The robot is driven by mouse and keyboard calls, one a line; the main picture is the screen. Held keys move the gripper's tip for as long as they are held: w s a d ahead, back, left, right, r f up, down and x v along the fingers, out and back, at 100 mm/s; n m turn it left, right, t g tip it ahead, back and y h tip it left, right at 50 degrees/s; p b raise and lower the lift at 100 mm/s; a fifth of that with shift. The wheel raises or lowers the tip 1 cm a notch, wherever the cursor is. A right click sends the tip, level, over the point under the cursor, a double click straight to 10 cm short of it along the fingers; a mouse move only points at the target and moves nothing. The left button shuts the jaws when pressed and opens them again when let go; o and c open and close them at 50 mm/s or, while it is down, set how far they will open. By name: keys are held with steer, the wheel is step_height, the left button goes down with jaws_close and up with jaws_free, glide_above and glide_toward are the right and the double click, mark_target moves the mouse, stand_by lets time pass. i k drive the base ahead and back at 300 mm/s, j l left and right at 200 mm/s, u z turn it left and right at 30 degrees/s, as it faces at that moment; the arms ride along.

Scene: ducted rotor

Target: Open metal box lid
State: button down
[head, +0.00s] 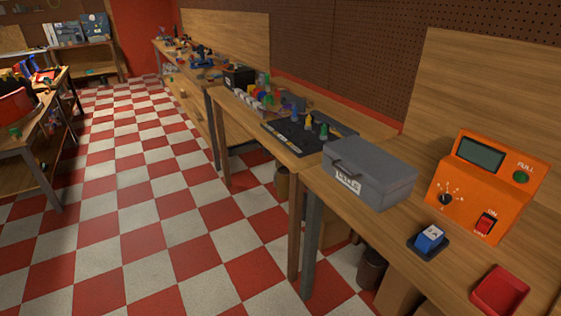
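A grey metal box (385,187) stands on the wooden workbench right of the picture's middle. Its lid (374,158) is shut. A latch or handle and a white label (347,178) show on its left-facing side. My gripper is not in this view, so its place relative to the box is not shown.
An orange device (480,200) with a dial and switch stands right of the box. A blue block on a dark base (430,240) and a red tray (499,291) lie in front. A black mat (292,135) with small coloured items lies behind. The checkered floor (150,220) at left is clear.

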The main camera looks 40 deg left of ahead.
mark_target(363, 162)
steer(key=u, duration=0.8)
